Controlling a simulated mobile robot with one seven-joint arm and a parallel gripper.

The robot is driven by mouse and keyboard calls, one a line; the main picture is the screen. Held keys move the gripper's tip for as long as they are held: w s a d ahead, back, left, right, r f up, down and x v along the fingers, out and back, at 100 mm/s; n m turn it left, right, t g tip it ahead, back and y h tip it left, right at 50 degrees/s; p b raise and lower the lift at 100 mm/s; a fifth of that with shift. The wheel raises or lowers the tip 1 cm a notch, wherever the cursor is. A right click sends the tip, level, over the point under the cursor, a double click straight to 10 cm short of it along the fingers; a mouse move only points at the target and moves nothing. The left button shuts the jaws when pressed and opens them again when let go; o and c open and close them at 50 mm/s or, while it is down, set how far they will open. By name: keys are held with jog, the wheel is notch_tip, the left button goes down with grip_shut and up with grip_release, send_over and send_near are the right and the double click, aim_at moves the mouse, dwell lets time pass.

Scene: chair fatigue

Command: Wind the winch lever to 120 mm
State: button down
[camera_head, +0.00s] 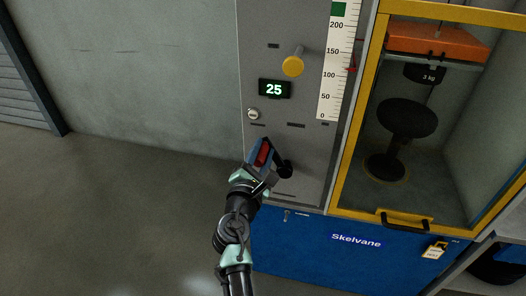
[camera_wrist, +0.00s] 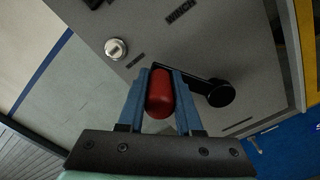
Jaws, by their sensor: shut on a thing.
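The winch lever is a black crank with a red grip. Its red grip (camera_head: 263,153) is between the fingers of my gripper (camera_head: 261,156), low on the grey panel. In the wrist view the blue fingers (camera_wrist: 160,82) are shut on the red grip (camera_wrist: 159,97), one on each side. The black crank arm (camera_wrist: 200,84) runs right to its round hub (camera_wrist: 221,94); the hub also shows in the head view (camera_head: 285,170). The height scale (camera_head: 337,80) runs upward from 0, and a red pointer (camera_head: 351,69) stands a little above 100. A green display (camera_head: 274,89) reads 25.
A yellow knob (camera_head: 293,66) sticks out above the display, and a key switch (camera_head: 253,114) sits below it. Right is a yellow-framed cabinet with a black stool (camera_head: 406,118) under a 3 kg weight (camera_head: 425,74) and orange carriage (camera_head: 437,42). Floor at left is clear.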

jog(key=c, duration=0.6)
grip_release()
jog(key=p+v, duration=0.2)
jog(key=v, duration=1.1)
jog(key=shift+r, duration=0.1)
